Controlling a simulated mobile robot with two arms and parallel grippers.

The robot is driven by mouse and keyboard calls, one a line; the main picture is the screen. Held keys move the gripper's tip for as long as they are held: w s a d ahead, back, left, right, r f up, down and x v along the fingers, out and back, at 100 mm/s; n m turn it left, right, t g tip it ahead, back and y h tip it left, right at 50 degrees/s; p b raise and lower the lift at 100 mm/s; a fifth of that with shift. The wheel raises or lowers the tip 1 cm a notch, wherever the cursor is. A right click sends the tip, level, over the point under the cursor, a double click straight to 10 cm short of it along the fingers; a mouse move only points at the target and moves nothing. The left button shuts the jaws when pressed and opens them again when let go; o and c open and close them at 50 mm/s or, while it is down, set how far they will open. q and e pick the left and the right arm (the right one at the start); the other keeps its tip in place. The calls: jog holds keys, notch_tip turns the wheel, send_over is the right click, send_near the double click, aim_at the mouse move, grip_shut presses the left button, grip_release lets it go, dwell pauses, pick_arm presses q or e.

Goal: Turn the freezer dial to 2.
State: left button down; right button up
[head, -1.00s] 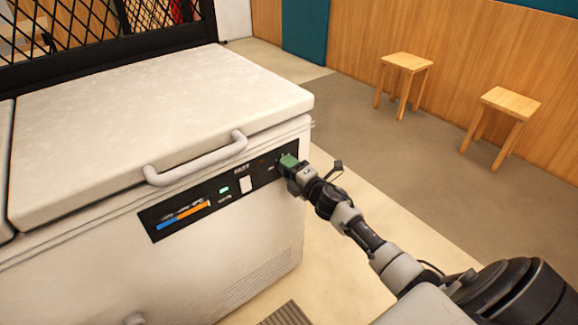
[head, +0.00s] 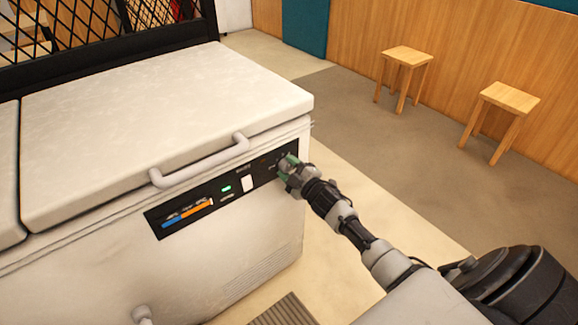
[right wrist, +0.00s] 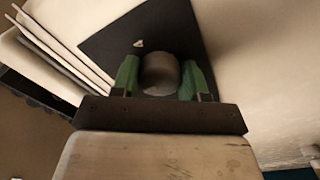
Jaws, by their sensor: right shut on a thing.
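The white chest freezer (head: 200,270) stands at the left with its lid closed. Its black control panel (head: 232,203) runs along the upper front. My right gripper (head: 287,168) is at the right end of this panel. In the right wrist view, the green fingers of my right gripper (right wrist: 160,80) are shut on the round grey dial (right wrist: 159,74), one on each side. A small pale mark (right wrist: 138,44) shows on the panel beside the dial. The dial's number cannot be read. In the head view the gripper hides the dial. My left gripper is not in view.
The lid handle (head: 200,162) juts out above the panel. Two wooden stools (head: 407,56) (head: 511,97) stand by the wood-panelled wall. A dark mesh partition (head: 75,35) stands behind the freezer.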

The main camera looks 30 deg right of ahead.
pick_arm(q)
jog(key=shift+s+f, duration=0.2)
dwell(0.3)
pick_arm(e)
jog(key=o, duration=0.9)
jog(key=shift+o, duration=0.2)
jog(key=shift+s+d+f, duration=0.1)
jog(key=shift+s, duration=0.5)
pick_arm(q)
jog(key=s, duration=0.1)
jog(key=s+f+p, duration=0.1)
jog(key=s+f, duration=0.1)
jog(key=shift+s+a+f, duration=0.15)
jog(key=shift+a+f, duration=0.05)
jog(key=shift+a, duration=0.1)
pick_arm(e)
jog(key=s, duration=0.9)
jog(key=shift+s+d+f, duration=0.2)
jog(key=shift+s+d, duration=0.15)
jog(key=shift+d, duration=0.05)
